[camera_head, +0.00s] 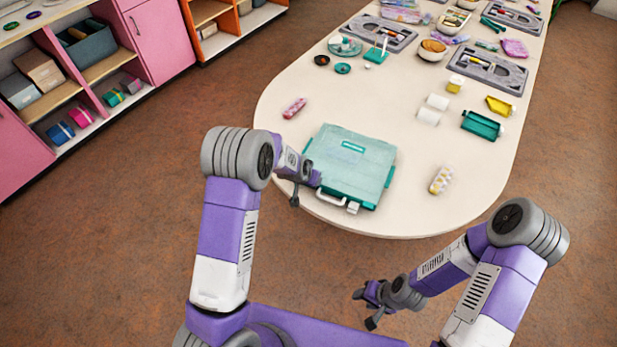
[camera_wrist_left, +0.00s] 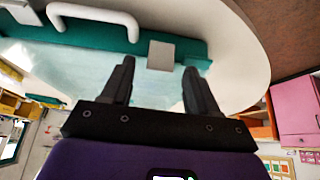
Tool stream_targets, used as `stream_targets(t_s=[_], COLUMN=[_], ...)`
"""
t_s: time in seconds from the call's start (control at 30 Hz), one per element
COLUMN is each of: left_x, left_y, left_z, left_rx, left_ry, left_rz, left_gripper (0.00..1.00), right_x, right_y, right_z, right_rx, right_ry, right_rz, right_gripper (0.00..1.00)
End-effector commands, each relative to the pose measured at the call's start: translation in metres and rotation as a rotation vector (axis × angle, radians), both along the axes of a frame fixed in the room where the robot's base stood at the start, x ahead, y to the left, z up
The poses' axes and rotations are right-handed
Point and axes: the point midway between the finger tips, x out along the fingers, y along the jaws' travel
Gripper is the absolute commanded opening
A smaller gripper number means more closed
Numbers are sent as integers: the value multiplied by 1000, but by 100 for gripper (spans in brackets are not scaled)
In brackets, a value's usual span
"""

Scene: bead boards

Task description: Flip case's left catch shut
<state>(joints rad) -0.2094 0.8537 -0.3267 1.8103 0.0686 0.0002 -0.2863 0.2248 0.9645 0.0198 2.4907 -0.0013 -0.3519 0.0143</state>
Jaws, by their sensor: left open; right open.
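The closed teal case (camera_head: 350,165) lies flat at the table's near edge, its white handle (camera_head: 330,198) facing me. The right catch (camera_head: 352,207) is a small pale block on its front. My left gripper (camera_head: 304,190) is at the case's front left corner and hides the left catch in the head view. In the left wrist view, the left catch (camera_wrist_left: 161,55) is a grey square plate on the teal edge, beyond and between the open fingers (camera_wrist_left: 157,72). I cannot tell whether it is up or down. My right gripper (camera_head: 364,308) is open and empty, off the table.
A pink patterned piece (camera_head: 294,108) lies behind and left of the case, and a yellow-white one (camera_head: 440,180) to its right. White rolls (camera_head: 432,109) and a teal tray (camera_head: 481,125) stand farther right. The table edge (camera_head: 390,235) is close in front.

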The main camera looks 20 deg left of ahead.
Motion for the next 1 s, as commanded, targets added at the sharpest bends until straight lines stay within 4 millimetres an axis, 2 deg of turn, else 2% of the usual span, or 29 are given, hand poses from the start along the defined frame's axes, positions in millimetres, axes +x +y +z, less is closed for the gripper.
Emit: stream_targets(t_s=[0.17, 0.3, 0.5, 1.0], left_x=[-6, -18, -32, -37], left_y=[1, 3, 5, 7], left_z=[15, 38, 61, 66], left_rx=[0, -1, 0, 0], left_ry=[-3, -3, -1, 1], left_rz=[-1, 0, 0, 0], left_gripper=[60, 60, 60, 60], right_x=[0, 0, 0, 0], right_y=[0, 0, 0, 0], right_z=[4, 8, 13, 14], right_rx=[0, 0, 0, 0], right_ry=[0, 0, 0, 0], right_rz=[0, 0, 0, 0], right_gripper=[45, 45, 45, 45])
